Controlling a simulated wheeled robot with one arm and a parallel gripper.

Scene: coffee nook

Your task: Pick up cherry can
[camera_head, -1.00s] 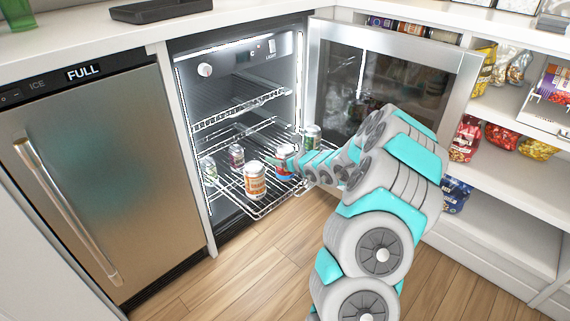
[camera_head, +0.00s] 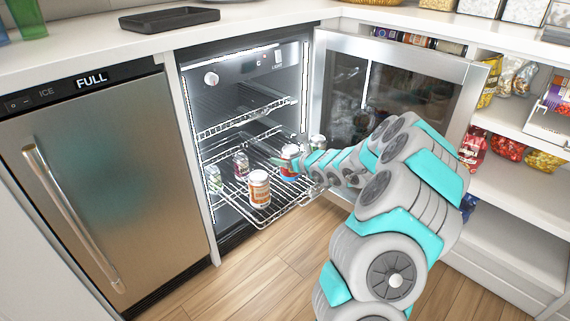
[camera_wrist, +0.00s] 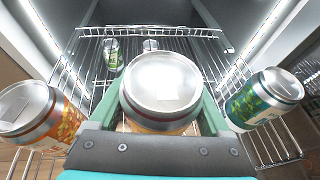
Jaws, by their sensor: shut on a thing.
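A can with red and blue on its side (camera_head: 290,153), apparently the cherry can, is between the fingers of my gripper (camera_head: 281,163) in the head view. It looks raised above the pulled-out wire rack. In the wrist view, my gripper (camera_wrist: 160,98) is shut on this can, with one green finger on each side. The can's silver lid (camera_wrist: 164,80) faces the camera and its label is mostly hidden. My arm covers part of the rack's right side.
An orange can (camera_head: 258,188) stands to the front left on the wire rack (camera_head: 268,217). A green can (camera_head: 317,143) stands to the right. Two more cans stand at the left, a green-white one (camera_head: 214,179) and a dark one (camera_head: 241,165). The open glass door (camera_head: 398,90) is behind my arm.

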